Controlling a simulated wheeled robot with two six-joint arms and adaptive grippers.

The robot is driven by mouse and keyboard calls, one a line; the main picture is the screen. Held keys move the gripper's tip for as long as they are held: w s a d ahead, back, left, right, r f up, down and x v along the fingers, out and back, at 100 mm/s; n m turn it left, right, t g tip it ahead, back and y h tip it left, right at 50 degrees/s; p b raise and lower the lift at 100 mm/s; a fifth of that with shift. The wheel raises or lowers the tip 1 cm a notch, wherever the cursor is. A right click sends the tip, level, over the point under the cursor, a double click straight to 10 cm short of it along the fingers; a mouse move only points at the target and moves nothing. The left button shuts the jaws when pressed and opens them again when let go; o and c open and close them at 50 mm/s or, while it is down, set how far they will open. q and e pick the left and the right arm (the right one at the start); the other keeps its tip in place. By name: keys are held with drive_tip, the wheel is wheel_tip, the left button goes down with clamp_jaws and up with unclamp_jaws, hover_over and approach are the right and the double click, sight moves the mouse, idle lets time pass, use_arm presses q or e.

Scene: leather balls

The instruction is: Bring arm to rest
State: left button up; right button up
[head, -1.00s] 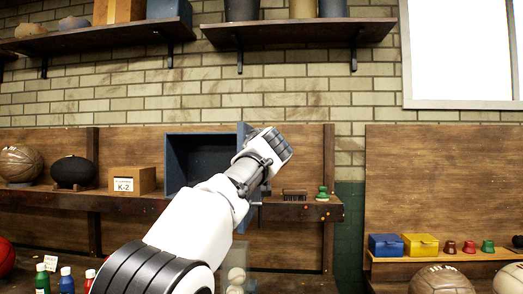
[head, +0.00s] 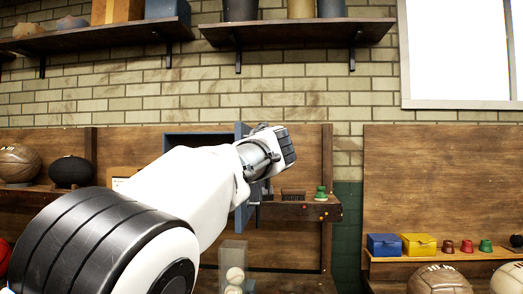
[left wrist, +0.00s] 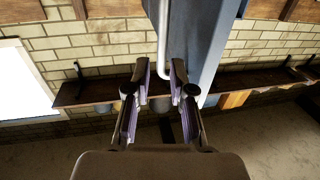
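My left arm reaches in from the left in the head view, its wrist in front of the blue cabinet (head: 200,137), whose door (head: 240,218) stands open. The arm hides most of the cabinet's inside. In the left wrist view my left gripper (left wrist: 160,72) is open, its two fingers apart. A silver bar handle (left wrist: 164,40) on the blue door (left wrist: 205,45) shows between and beyond the fingertips. I cannot tell whether a finger touches it. My right gripper is not in view.
A dark brush (head: 293,194) and a green object (head: 321,192) sit on the shelf right of the cabinet. A black ball (head: 71,172) and a brown ball (head: 18,163) are at left. A clear case with pale balls (head: 234,276) stands below the arm.

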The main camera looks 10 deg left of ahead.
use_arm(q)
drive_tip(key=shift+v, duration=1.2)
